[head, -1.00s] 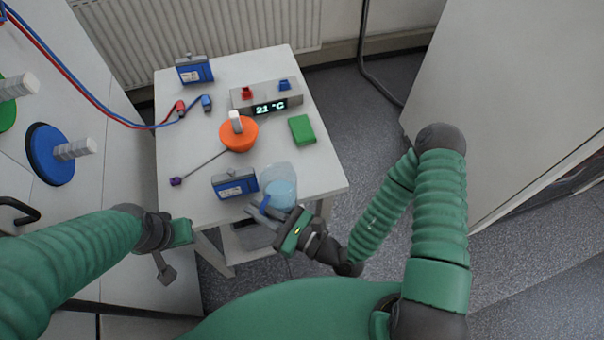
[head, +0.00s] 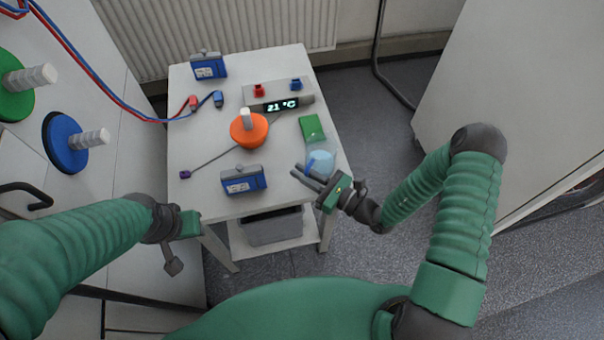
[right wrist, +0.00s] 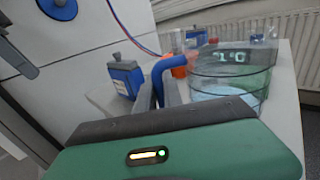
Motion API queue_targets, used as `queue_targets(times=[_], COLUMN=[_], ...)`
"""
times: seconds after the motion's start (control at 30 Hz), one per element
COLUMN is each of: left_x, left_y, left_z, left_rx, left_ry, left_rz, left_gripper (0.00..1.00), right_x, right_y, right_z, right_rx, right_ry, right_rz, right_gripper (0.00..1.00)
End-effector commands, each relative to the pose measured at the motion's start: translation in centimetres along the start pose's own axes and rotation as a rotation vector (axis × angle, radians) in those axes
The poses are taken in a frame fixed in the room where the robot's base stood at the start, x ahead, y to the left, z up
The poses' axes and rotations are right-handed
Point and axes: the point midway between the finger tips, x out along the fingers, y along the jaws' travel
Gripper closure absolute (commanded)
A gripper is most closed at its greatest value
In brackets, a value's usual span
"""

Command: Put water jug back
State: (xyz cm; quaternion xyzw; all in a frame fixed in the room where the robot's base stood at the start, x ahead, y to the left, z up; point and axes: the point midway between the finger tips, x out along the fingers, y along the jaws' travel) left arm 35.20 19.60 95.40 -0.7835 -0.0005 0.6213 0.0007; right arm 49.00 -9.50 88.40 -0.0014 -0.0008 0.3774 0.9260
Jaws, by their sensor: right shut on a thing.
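The water jug (head: 322,160) is a clear vessel with light blue water and a blue handle, at the white table's right edge in the head view. My right gripper (head: 308,174) is shut on the jug's blue handle. In the right wrist view the jug (right wrist: 232,75) looks roughly upright, its blue handle (right wrist: 163,68) between the fingers. I cannot tell whether its base touches the table. My left gripper (head: 188,224) is at the table's front left corner, away from the jug; its fingers do not show clearly.
The white table (head: 215,150) carries a green block (head: 312,127) just behind the jug, an orange round object (head: 249,132), a 21 °C display unit (head: 280,103) and two blue boxes (head: 243,180) (head: 208,66). A grey bin (head: 272,226) sits below.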

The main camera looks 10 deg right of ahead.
Motion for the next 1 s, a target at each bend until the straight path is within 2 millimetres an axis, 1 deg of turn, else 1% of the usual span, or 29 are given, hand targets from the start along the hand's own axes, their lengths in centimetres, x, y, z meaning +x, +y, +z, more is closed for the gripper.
queue_targets(times=[0.1,0.37,0.47,0.5,0.63,0.83,0.9,0.97,1.0], left_x=[0.1,0.1,0.3,0.2,0.2,0.2,0.0,0.1,0.2], left_y=[0.0,0.0,0.0,0.0,0.0,0.0,0.0,0.0,0.0], left_z=[0.0,0.0,0.1,0.1,0.0,0.0,0.0,0.0,0.1], left_rx=[0.0,0.0,0.0,0.0,0.0,0.0,0.0,0.0,0.0], left_ry=[0.0,0.0,0.0,0.0,0.0,0.0,0.0,0.0,0.0], left_rz=[0.0,0.0,0.0,0.0,0.0,0.0,0.0,0.0,0.0], left_gripper=[0.64,0.64,0.64,0.64,0.64,0.64,0.64,0.64,0.64], right_x=[0.0,0.0,0.0,0.0,0.0,0.0,0.0,-0.6,-1.1], right_y=[0.0,0.0,0.0,0.0,0.0,0.0,0.0,0.0,0.0], right_z=[-0.9,-1.0,-1.4,-1.3,-1.3,-1.3,-0.9,-1.1,-1.1], right_rx=[-0.001,-0.002,-0.002,-0.001,-0.001,-0.001,-0.002,-0.001,-0.001], right_ry=[-0.002,-0.003,-0.003,-0.001,-0.001,-0.001,-0.001,0.0,0.001], right_rz=[0.0,-0.001,-0.001,-0.001,-0.001,-0.001,0.0,-0.002,-0.002], right_gripper=[1.0,1.0,1.0,0.84,0.67,0.67,0.67,0.67,0.67])
